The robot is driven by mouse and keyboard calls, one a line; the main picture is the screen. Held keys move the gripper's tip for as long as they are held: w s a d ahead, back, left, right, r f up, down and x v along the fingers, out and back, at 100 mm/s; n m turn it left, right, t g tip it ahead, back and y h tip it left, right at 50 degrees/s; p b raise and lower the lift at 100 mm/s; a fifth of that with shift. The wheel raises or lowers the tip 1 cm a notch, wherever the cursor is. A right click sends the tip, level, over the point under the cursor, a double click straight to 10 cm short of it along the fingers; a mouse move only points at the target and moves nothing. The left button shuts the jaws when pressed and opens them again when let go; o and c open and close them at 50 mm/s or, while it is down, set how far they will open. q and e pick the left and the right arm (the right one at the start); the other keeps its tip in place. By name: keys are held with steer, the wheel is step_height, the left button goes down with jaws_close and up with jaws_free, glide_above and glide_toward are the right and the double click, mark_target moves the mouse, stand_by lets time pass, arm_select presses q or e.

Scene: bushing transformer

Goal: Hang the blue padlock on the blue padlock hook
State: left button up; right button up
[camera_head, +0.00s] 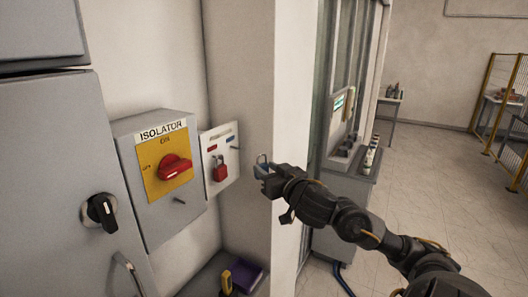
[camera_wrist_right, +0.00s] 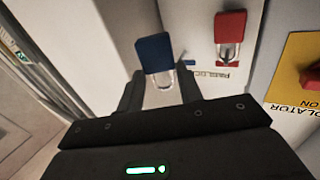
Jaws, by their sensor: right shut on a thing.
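The blue padlock (camera_head: 264,169) is at the tip of my right gripper (camera_head: 270,182), just right of the hook panel (camera_head: 222,184) and apart from it. In the wrist view the blue padlock (camera_wrist_right: 154,53) shows its blue body beyond the fingertips and its metal shackle between the fingers of my right gripper (camera_wrist_right: 160,88). The gripper is shut on it. The panel's bare peg, the blue padlock hook (camera_head: 235,148), sticks out on the right side under a blue label (camera_head: 229,138). My left gripper is not in view.
A red padlock (camera_head: 220,170) hangs on the panel's left side; it also shows in the wrist view (camera_wrist_right: 230,26). The isolator box (camera_head: 128,150) with its red knob (camera_head: 174,167) stands left of the panel. A wall corner (camera_head: 285,120) is close behind my gripper.

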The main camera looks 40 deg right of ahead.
steer(key=shift+m, duration=0.3)
steer(key=shift+w+a+r+b, duration=0.1)
steer(key=shift+w+a+b, duration=0.2)
steer(key=shift+w, duration=1.25)
steer(key=shift+w+a+r+b, duration=0.1)
steer(key=shift+w+a+b, duration=0.2)
steer(key=shift+w, duration=1.2)
steer(key=shift+w+a+r+b, duration=0.15)
steer(key=shift+w+a, duration=0.2)
steer(key=shift+w, duration=1.2)
steer(key=shift+f+h, duration=0.1)
steer(key=shift+h, duration=0.2)
steer(key=o, duration=1.1)
